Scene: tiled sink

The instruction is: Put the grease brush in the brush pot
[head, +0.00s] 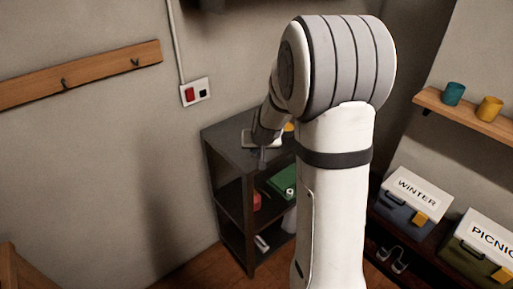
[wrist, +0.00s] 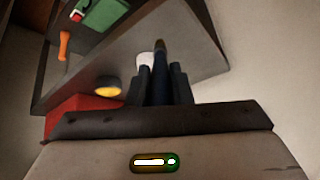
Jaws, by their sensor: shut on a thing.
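My gripper (wrist: 162,88) is shut on a slim dark-blue item with a brown end (wrist: 158,58), which looks like the grease brush. It sticks out beyond the fingertips over the grey top of a shelf unit (wrist: 190,40). A white thing (wrist: 145,60) shows just past the left finger, partly hidden, and I cannot tell whether it is the brush pot. In the head view my gripper (head: 262,155) is small and dark above the front of the shelf top, and the brush is not clear there. No brush pot can be made out for certain.
A round yellow thing (wrist: 108,87) and a red thing (wrist: 85,113) are left of my gripper in the wrist view. The dark shelf unit (head: 225,140) holds a green item (head: 283,180) lower down. A wall shelf (head: 470,115) and labelled boxes (head: 412,205) stand at the right.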

